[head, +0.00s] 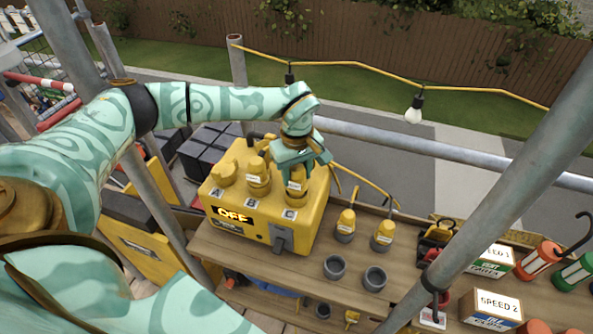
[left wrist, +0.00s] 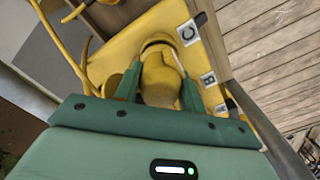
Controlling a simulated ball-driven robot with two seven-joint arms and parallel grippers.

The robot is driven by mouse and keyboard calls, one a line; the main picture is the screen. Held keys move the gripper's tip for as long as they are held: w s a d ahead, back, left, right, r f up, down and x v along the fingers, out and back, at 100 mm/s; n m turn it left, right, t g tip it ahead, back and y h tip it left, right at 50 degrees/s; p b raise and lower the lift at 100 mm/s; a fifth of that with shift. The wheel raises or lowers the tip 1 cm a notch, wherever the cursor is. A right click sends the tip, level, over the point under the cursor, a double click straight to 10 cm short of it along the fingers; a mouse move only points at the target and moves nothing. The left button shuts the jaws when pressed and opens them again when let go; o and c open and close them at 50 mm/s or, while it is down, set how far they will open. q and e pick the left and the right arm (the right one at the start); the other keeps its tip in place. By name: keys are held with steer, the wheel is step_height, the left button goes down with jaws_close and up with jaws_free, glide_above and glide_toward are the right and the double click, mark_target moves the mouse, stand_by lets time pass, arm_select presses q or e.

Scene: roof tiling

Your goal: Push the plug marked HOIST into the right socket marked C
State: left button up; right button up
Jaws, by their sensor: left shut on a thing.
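The yellow power box (head: 216,200) stands on the wooden shelf, with a display reading OFF and labels A, B and C along its front edge. My left gripper (head: 296,172) points down over the C end and is shut on a yellow plug (head: 296,188). Its label is too small to read. In the left wrist view the plug (left wrist: 160,80) is between the fingers, its far end at a dark ring near the C label (left wrist: 190,32). I cannot tell how deep it sits. Another plug (head: 257,179) stands behind B. My right gripper is out of view.
Two more yellow plugs (head: 346,224) (head: 383,236) stand on the shelf right of the box, near two grey cups (head: 335,267) (head: 374,279). A grey lever (head: 281,237) is on the box front. A scaffold pole (head: 500,170) crosses at right.

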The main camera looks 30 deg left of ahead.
arm_select(q)
steer(key=shift+f+b, duration=0.35)
steer(key=shift+f, duration=0.3)
steer(key=o, duration=0.8)
step_height(320, 180, up, 11)
steer(key=p, duration=1)
steer(key=shift+r, duration=0.1)
